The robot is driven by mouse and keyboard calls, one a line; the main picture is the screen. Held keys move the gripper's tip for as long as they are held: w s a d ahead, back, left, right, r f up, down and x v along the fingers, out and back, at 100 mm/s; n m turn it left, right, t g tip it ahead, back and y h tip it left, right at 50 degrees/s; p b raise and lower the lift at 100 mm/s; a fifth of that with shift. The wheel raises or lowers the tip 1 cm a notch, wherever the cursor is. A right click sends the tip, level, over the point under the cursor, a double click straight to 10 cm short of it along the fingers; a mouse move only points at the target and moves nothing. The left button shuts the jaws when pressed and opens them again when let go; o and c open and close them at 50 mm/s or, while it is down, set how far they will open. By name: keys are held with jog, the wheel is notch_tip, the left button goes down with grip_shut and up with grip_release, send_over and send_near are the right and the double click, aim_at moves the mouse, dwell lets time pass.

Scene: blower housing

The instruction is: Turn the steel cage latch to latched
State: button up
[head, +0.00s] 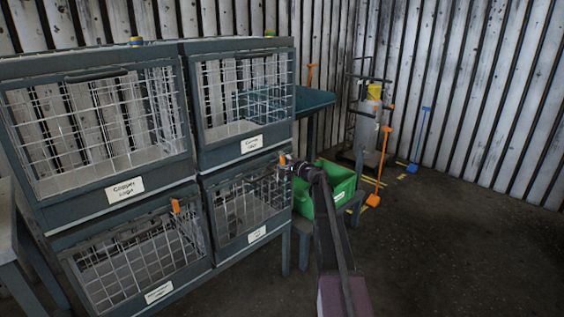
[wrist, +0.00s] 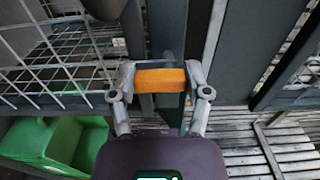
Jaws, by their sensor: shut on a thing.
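An orange latch handle (wrist: 160,79) sits between the two fingers of my gripper (wrist: 158,76) in the wrist view, and the fingers are shut on its two ends. The handle lies crosswise in front of a dark grey frame post. In the head view my gripper (head: 287,161) is at the upper right corner of the lower right mesh cage (head: 250,205), where a bit of the orange latch (head: 282,158) shows. That cage's label (head: 257,234) is too small to read. Its front appears closed.
A second orange latch (head: 175,206) is on the lower left cage (head: 140,262). The upper left cage (head: 100,127) is labelled copper. A green bin (head: 338,185) stands right of the cages, close to my arm. Open floor (head: 450,250) lies to the right.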

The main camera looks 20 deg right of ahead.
jog(key=shift+s, duration=0.1)
jog(key=o, duration=1.2)
jog(key=shift+c, duration=0.2)
jog(key=shift+s, duration=0.1)
jog(key=v, duration=1.1)
jog(key=shift+s+d, duration=0.15)
jog(key=shift+s, duration=0.2)
